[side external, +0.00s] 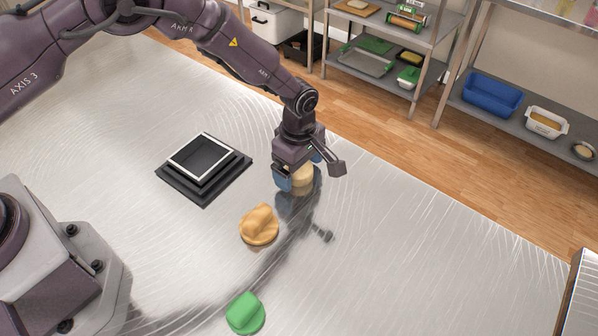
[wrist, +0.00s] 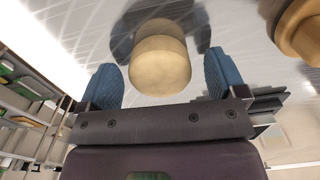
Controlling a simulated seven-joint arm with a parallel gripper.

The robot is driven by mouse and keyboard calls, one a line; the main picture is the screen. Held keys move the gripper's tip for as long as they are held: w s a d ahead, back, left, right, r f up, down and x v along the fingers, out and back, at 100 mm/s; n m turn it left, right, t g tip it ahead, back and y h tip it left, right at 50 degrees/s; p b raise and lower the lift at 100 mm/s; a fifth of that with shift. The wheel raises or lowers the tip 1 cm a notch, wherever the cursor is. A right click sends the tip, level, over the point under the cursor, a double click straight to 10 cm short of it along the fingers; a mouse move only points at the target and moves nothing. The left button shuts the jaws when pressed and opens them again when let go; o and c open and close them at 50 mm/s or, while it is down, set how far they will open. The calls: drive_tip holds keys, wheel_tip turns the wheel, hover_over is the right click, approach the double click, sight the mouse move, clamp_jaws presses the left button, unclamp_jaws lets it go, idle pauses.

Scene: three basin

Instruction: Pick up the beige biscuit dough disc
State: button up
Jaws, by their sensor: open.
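The beige biscuit dough disc (side external: 302,179) is on the metal table under my gripper (side external: 300,170), partly hidden by it in the side view. In the wrist view the disc (wrist: 160,66) shows as a pale, round piece with a second rounded part behind it. It lies between the two blue fingers of my gripper (wrist: 161,78), with a visible gap on each side. My gripper is open and does not appear to touch the disc's sides.
An orange-tan piece (side external: 259,226) and a green piece (side external: 246,314) stand on the table nearer the camera. A black stepped stand with a white-rimmed square top (side external: 188,175) is to the left. The table to the right is clear. Shelves (side external: 400,60) stand beyond the table.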

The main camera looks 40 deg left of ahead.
drive_tip(key=c, duration=1)
drive_tip(key=shift+c, duration=0.2)
drive_tip(key=shift+r, duration=0.15)
